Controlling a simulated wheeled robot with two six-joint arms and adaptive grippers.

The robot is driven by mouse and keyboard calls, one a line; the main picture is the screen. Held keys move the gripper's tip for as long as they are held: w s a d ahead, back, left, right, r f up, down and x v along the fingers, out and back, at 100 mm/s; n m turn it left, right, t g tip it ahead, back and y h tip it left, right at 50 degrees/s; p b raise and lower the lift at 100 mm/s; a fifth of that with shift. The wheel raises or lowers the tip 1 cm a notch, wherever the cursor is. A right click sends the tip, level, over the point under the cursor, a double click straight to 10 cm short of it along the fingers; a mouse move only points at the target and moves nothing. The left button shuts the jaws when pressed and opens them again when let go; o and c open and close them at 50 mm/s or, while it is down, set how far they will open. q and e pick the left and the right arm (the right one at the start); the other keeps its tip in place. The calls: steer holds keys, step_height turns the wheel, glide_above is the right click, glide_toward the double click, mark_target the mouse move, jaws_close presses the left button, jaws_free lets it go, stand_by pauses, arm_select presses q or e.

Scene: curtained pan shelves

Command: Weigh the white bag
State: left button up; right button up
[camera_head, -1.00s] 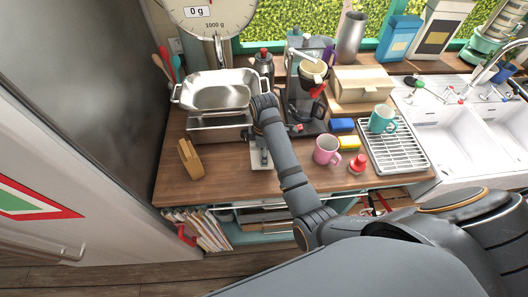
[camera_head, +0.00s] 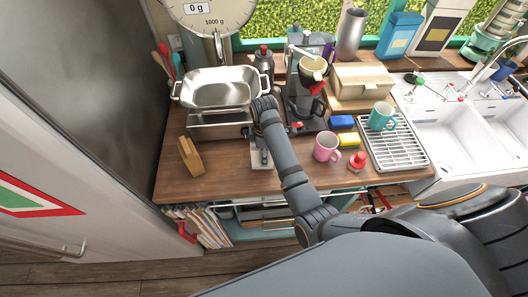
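A white bag with a dark front panel (camera_head: 438,32) stands upright on the back ledge at the upper right, beside a blue carton. The scale (camera_head: 206,14) at the upper left reads 0 g, and its metal pan (camera_head: 218,90) looks empty. My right arm reaches over the counter, far to the left of the bag. Its gripper (camera_head: 259,152) is low over the counter in front of the scale, small and partly hidden by my wrist. I cannot tell whether it is open. My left gripper is not in view.
A coffee maker (camera_head: 306,88), a pink mug (camera_head: 326,147) and a bread box (camera_head: 362,84) stand right of my arm. A wooden block (camera_head: 190,156) is at the left.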

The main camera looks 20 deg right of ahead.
steer(key=o, duration=1.5)
